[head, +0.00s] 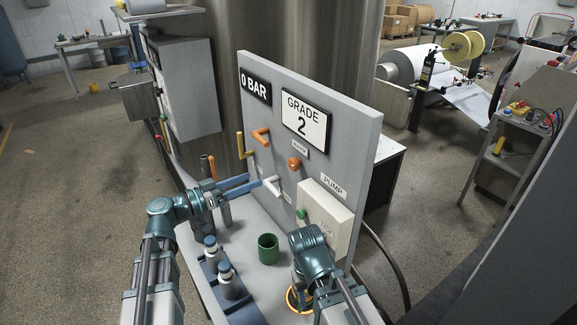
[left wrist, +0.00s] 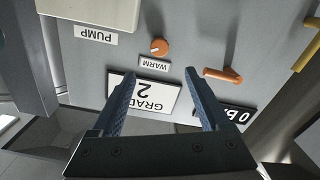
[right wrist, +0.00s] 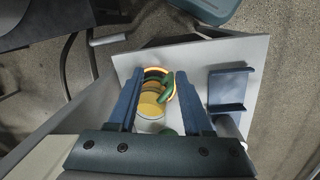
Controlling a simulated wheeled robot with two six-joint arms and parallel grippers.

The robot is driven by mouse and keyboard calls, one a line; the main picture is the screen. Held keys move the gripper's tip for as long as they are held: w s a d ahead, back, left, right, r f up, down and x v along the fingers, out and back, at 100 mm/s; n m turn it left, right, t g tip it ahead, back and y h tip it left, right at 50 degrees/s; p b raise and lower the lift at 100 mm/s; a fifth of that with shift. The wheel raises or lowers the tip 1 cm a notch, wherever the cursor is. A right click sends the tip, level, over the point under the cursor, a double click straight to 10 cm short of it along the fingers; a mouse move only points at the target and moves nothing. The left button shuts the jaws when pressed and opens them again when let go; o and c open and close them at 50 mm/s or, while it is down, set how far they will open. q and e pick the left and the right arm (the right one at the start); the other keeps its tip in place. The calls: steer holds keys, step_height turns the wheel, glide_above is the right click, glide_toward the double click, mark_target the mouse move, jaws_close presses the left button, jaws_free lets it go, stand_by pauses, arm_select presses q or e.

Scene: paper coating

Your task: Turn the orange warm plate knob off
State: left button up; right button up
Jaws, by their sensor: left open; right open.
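The orange warm plate knob (head: 294,163) is on the upright grey panel beside the WARM label (head: 299,147). In the left wrist view the round knob (left wrist: 159,47) carries a small pale mark and lies just beyond the gap between my fingertips. My left gripper (head: 254,183) is open and empty, its blue fingers pointing at the panel, apart from the knob. My right gripper (right wrist: 160,78) is open above the warm plate (right wrist: 174,88), whose rim glows orange. A yellowish container (right wrist: 151,104) and a green object show on the plate. The right fingertips are hidden in the head view.
Other orange (head: 261,137), yellow and white (head: 272,186) handles stick out of the panel near my left gripper. The cream PUMP box (head: 325,214) is lower right. A green cup (head: 268,249) and dark-blue bottle rack (head: 236,297) stand on the bench.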

mark_target(291, 165)
arm_select(q)
steer(key=x, duration=1.3)
steer(key=shift+w+d, duration=0.2)
steer(key=shift+d, duration=0.15)
jaws_close()
steer(key=shift+n, duration=0.3)
steer(key=n, duration=0.5)
steer(key=shift+n, duration=0.4)
steer(key=n, duration=0.5)
steer(key=shift+f, duration=0.1)
steer(key=shift+n, duration=0.4)
